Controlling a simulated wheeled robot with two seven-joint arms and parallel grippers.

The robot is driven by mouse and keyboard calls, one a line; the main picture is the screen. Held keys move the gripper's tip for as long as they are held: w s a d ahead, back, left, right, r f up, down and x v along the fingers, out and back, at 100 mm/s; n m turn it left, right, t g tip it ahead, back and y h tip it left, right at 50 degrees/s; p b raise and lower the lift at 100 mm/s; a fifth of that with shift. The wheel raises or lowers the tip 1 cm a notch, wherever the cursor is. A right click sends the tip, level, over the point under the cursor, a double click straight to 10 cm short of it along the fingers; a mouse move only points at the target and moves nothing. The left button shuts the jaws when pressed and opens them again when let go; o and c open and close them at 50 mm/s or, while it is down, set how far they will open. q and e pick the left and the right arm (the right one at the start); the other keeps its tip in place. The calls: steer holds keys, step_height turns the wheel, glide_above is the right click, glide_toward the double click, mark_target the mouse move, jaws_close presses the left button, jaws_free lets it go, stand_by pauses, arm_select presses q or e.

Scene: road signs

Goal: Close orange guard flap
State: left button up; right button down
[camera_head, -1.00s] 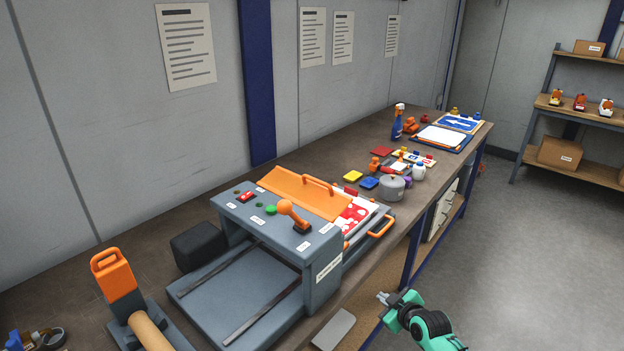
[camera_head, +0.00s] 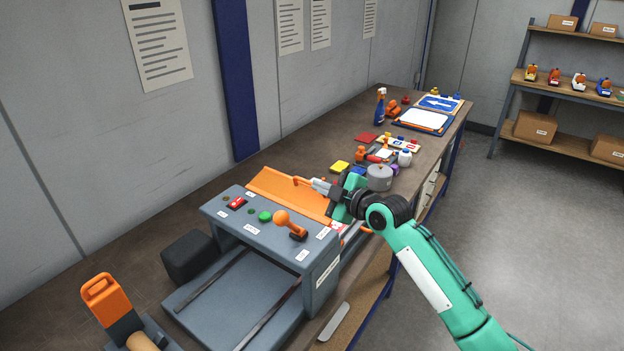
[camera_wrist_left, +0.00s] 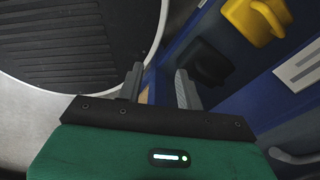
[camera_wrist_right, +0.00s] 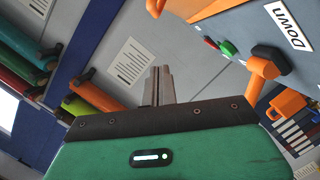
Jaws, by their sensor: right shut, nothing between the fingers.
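The orange guard flap (camera_head: 268,188) is on the far side of the grey press (camera_head: 250,285) in the head view, with a bar handle (camera_head: 300,181) on it. Its exact angle is hard to judge. My right gripper (camera_head: 316,185) is shut and empty, its tips close to the handle; contact cannot be told. My right arm hides the right part of the flap. In the right wrist view the shut fingers (camera_wrist_right: 161,84) show below the flap (camera_wrist_right: 212,7). My left gripper (camera_wrist_left: 160,80) is open and empty in its wrist view, and out of the head view.
An orange-knobbed lever (camera_head: 284,220) and green button (camera_head: 265,216) sit on the press top. Beyond the flap are a grey pot (camera_head: 379,177), coloured blocks, a spray bottle (camera_head: 381,105) and signs. An orange-handled tool (camera_head: 104,300) stands at front left.

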mark_target(311, 201)
steer(key=p+x, duration=0.1)
steer(key=x, duration=0.3)
steer(key=shift+a, duration=0.2)
steer(key=shift+p+x, duration=0.55)
steer(key=shift+x, duration=0.65)
steer(key=shift+w+d+f+p, duration=0.35)
steer(key=shift+w+d+f, duration=0.3)
steer(key=shift+d+f, duration=0.15)
steer(key=shift+w+d+f, duration=0.25)
steer(key=shift+w+f, duration=0.3)
steer(key=shift+f, duration=0.1)
